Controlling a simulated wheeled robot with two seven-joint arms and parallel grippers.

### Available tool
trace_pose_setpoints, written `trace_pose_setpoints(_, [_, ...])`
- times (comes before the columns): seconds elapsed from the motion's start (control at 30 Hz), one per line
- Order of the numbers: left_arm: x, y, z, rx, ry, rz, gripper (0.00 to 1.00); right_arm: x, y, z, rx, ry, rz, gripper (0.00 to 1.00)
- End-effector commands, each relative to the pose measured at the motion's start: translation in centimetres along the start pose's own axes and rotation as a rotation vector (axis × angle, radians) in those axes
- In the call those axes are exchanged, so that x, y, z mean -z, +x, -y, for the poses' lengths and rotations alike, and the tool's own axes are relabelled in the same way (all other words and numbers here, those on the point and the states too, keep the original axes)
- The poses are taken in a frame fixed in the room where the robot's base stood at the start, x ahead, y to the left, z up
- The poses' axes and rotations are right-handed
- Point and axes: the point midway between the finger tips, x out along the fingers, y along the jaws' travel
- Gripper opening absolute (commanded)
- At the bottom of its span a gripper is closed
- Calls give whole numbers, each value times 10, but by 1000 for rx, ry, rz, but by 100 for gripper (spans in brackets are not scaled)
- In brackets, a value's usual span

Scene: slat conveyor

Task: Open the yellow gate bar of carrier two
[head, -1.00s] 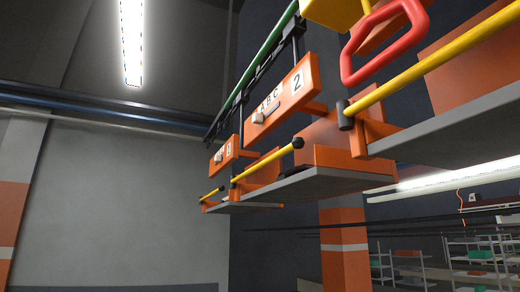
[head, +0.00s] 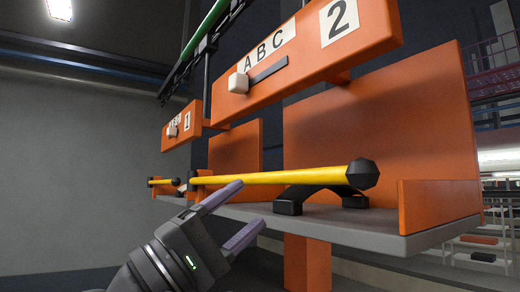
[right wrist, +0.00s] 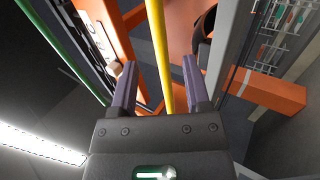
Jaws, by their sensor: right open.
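Carrier two has an orange header (head: 300,72) marked "ABC" and "2". Its yellow gate bar (head: 285,178) lies about level across the front of its grey shelf (head: 340,225), with a black knob (head: 363,173) on its right end. My right gripper (head: 251,204) is open and empty, its purple fingertips just below and in front of the bar's left part. In the right wrist view the bar (right wrist: 158,45) runs between the two open fingers (right wrist: 158,72); I cannot tell whether it is within their depth. My left gripper is out of view.
A black arched item (head: 320,177) sits on the shelf behind the bar. A white knob (head: 238,83) is on the header slot. Carrier one (head: 181,125) hangs farther left. The space left of my right gripper is clear.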

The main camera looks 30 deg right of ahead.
Motion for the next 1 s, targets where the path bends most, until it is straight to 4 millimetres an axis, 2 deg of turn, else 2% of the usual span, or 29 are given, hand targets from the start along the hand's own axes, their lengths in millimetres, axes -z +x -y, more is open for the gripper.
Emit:
trace_pose_setpoints(0.2, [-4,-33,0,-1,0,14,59,0,54,-4,-4,-7,4,61])
trace_pose_setpoints(0.33, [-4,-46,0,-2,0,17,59,0,78,-3,-5,-9,3,61])
trace_pose_setpoints(0.5, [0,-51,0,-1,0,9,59,1,90,0,-6,-10,1,61])
trace_pose_setpoints(0.7, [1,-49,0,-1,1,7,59,1,90,1,-6,-11,0,61])
trace_pose_setpoints(0.73, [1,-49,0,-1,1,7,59,1,90,1,-6,-11,0,59])
trace_pose_setpoints(0.77, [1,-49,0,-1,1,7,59,1,90,1,-6,-11,0,52])
trace_pose_setpoints(1.0, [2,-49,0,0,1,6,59,1,90,1,-6,-12,0,2])
